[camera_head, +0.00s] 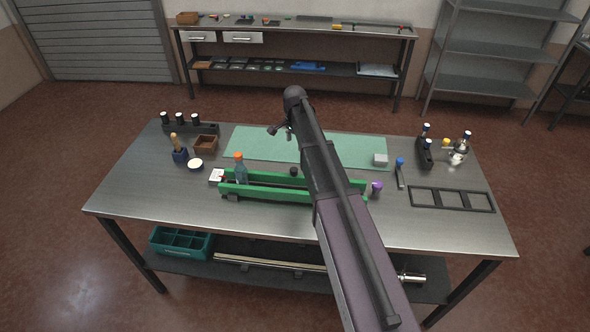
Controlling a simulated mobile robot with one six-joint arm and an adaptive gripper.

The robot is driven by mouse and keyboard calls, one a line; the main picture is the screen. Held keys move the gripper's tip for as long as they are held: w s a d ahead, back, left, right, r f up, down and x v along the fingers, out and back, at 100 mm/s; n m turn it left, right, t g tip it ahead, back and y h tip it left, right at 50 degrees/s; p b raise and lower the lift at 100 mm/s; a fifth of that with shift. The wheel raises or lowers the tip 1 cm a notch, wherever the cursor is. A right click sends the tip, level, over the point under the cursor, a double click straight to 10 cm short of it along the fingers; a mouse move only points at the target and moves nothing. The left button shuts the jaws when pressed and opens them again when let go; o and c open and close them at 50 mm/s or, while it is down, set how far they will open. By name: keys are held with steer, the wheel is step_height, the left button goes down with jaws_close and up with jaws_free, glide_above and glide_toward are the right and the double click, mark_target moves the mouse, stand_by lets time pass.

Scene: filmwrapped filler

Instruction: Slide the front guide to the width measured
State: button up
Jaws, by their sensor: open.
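A green guide assembly with two long rails lies across the front middle of the table. Its front guide (266,193) is the nearer green rail, and the back rail (275,177) runs behind it with a dark gap between. A bottle with an orange cap (240,170) stands upright at the left end, between the rails. A purple knob (377,187) is at the right end, beyond my arm. My gripper (280,130) is small and dark in this view, above the green mat behind the rails, apart from the guide. My arm hides part of the rails' right side.
A green mat (250,145) covers the table's back middle. A grey block (380,159), a blue-topped tool (400,170) and a black three-opening frame (450,199) lie to the right. A brown box (205,143), a white dish (195,164) and a dark bottle rack (190,129) stand left.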

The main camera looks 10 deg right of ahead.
mark_target(294, 169)
steer(key=shift+a, duration=0.15)
step_height(294, 169, down, 14)
steer(key=b, duration=1.3)
steer(key=shift+r+b, duration=0.1)
steer(key=shift+b, duration=0.3)
